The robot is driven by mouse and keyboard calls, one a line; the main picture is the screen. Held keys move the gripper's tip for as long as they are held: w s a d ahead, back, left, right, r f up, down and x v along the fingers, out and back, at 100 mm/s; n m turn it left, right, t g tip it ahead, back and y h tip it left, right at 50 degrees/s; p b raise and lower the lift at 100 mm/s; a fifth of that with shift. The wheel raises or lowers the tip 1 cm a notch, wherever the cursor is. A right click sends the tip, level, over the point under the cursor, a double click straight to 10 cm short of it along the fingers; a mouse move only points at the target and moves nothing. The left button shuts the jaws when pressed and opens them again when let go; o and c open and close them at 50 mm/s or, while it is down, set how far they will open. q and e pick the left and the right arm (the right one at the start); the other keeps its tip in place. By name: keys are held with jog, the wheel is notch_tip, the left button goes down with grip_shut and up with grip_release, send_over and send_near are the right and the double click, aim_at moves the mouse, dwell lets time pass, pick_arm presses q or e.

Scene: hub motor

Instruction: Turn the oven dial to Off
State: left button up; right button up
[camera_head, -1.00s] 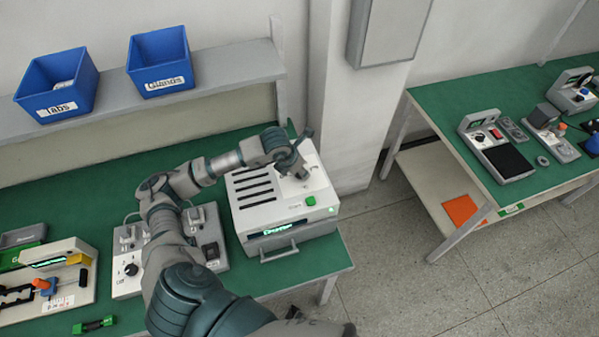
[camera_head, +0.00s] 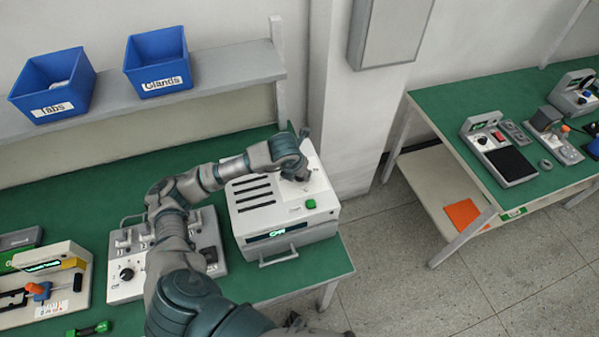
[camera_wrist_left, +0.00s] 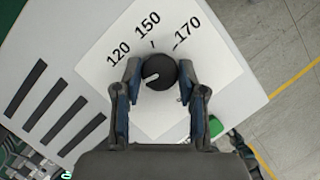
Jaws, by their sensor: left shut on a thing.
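The oven (camera_head: 250,222) is a white box with dark slots, a green button and a front handle, on the green bench. Its display (camera_head: 277,233) shows a short green word that looks like "Off". The dark round dial (camera_wrist_left: 159,72) sits on the oven top; its white pointer mark points to the lower left in the wrist view, away from the labels 120, 150 and 170. My left gripper (camera_head: 299,172) is over the dial, and in the wrist view its fingers (camera_wrist_left: 160,80) are shut on the dial from both sides. The right gripper is not in view.
A switch panel (camera_head: 125,290) with a knob stands left of the oven, under my arm. A fixture (camera_head: 60,308) lies further left. Two blue bins (camera_head: 52,85) (camera_head: 158,62) stand on the shelf above. Another green bench (camera_head: 437,97) with devices is at the right, across open floor.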

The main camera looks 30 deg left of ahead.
pick_arm(q)
jog(key=shift+s+f, duration=0.2)
jog(key=shift+f, duration=0.15)
jog(key=o, duration=1.1)
jog(key=shift+r, duration=0.1)
jog(key=shift+w+r, duration=0.1)
jog(key=shift+r, duration=0.25)
jog(key=v, duration=1.1)
jog(key=shift+a+r, duration=0.1)
jog(key=shift+r, duration=0.05)
